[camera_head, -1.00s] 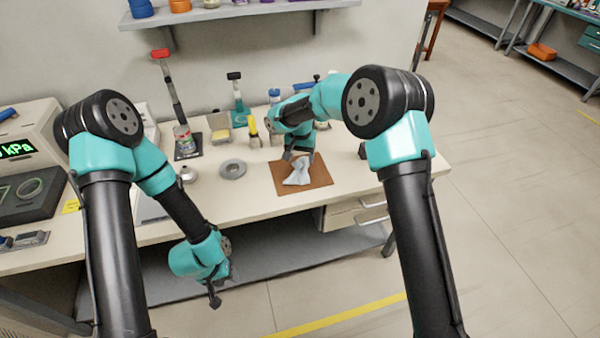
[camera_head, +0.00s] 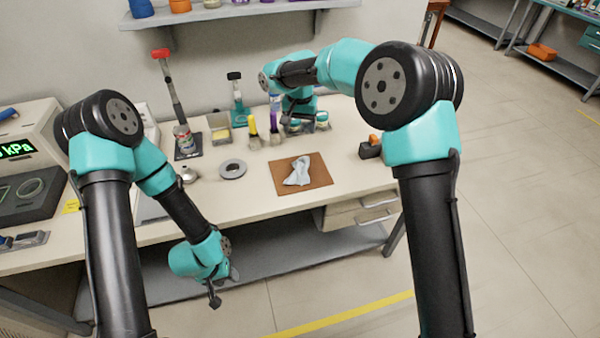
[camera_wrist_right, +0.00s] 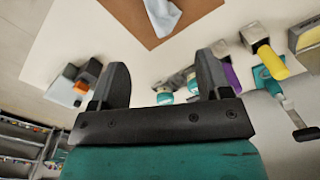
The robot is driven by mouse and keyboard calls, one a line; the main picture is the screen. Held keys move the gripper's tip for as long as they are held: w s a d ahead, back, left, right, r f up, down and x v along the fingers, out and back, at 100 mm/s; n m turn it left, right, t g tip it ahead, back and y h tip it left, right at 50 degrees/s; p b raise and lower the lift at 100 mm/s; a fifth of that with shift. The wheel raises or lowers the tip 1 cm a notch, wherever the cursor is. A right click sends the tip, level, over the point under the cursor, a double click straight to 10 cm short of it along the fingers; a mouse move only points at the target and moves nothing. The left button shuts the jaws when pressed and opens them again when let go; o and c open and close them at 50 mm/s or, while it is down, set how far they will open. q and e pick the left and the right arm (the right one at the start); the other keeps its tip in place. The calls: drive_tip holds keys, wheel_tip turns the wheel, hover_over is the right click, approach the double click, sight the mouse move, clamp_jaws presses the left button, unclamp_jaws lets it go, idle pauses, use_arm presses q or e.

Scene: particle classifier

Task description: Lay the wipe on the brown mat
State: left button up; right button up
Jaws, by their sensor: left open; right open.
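The pale blue-grey wipe (camera_head: 298,172) lies crumpled on the brown mat (camera_head: 318,184) near the table's front. In the right wrist view the wipe (camera_wrist_right: 163,14) shows at the top edge, on the mat (camera_wrist_right: 128,14). My right gripper (camera_wrist_right: 158,80) is open with nothing between its fingers. In the head view it is over the back of the table, behind the mat and apart from the wipe; its fingers are hard to make out there. My left gripper (camera_head: 222,290) hangs below the table's front edge, open and empty.
A grey disc (camera_head: 232,169) lies left of the mat. Yellow-handled (camera_head: 253,130) and purple-handled (camera_head: 274,122) tools stand behind it, close to my right gripper. A dark block with an orange part (camera_head: 371,146) sits at the right. Bare table surrounds the mat's front and right.

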wheel_tip(320, 180, up, 5)
drive_tip(key=shift+r, duration=0.1)
idle(0.8)
